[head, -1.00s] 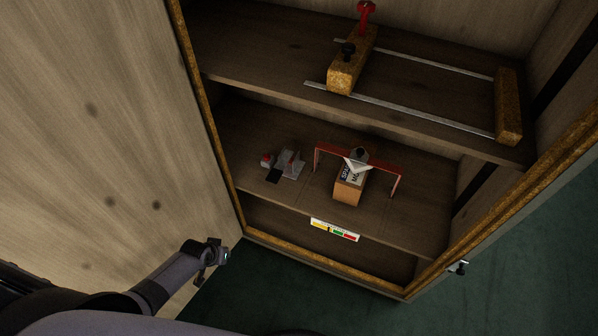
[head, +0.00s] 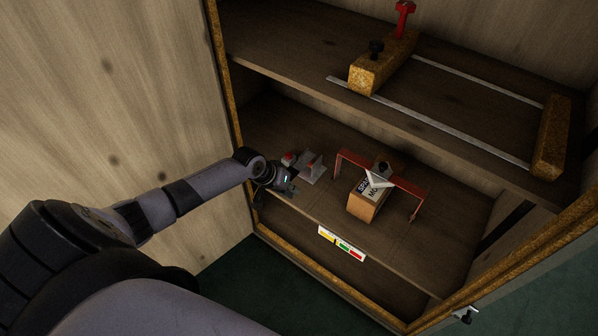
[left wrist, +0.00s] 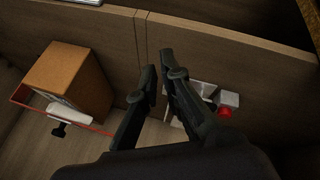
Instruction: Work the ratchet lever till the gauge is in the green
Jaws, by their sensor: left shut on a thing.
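The ratchet unit (head: 312,166) is a small grey metal piece with a red knob, on the middle shelf at the left. It also shows in the left wrist view (left wrist: 228,98), right of the fingers. My left gripper (head: 292,188) is at the unit's near side, shut on the ratchet lever, which its fingers mostly hide. In the left wrist view my left gripper's fingers (left wrist: 160,68) are close together. The gauge (head: 341,244) is a white strip with yellow, green and red fields on the shelf's front edge. A dark mark shows near the yellow-green border. My right gripper is out of view.
A cardboard box (head: 366,203) stands under a red bracket (head: 416,205) with a white plate and black knob, right of the unit. The upper shelf (head: 300,62) overhangs, carrying a rail frame with wooden blocks (head: 376,72). The cabinet's left wall (head: 130,90) is close to my arm.

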